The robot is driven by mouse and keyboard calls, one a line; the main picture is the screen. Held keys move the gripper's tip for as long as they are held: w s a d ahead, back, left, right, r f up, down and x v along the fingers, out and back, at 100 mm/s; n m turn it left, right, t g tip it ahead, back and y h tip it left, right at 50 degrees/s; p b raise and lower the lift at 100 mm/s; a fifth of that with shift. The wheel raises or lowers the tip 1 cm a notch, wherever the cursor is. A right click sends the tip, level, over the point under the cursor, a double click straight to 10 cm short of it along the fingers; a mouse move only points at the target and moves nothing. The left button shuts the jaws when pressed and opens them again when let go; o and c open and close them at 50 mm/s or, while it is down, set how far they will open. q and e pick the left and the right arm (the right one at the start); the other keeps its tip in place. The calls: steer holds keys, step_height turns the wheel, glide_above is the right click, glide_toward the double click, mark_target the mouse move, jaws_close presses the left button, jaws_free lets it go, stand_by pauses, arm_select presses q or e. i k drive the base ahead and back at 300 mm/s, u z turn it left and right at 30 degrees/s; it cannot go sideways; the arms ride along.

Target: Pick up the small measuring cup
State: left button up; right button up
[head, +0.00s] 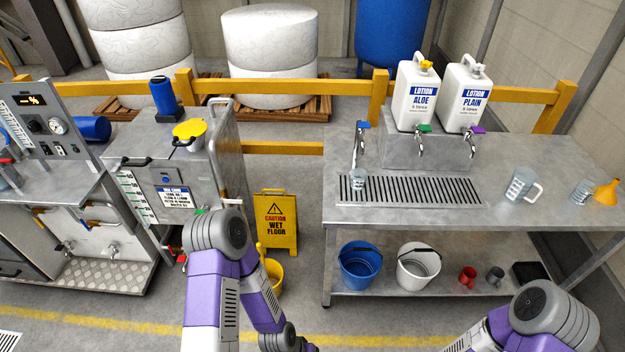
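A small clear measuring cup (582,192) with markings stands upright on the steel table at the right, just left of an orange funnel (607,192). A larger clear measuring jug (519,186) with a handle stands to its left. Another small clear cup (358,180) stands at the left end of the drip grate, below a blue-handled tap; its markings are too small to read. Only purple and grey links of my arms show, low in the view and apart from the cups. Both grippers are out of view.
Two white lotion containers (415,95) with taps stand on a steel block behind the drip grate (410,190). The lower shelf holds a blue bucket (360,267), a white bucket (418,268) and mugs. A yellow wet-floor sign (276,222) stands left of the table.

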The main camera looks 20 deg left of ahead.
mark_target(357, 185)
steer(key=u, duration=0.95)
steer(key=i, duration=0.35)
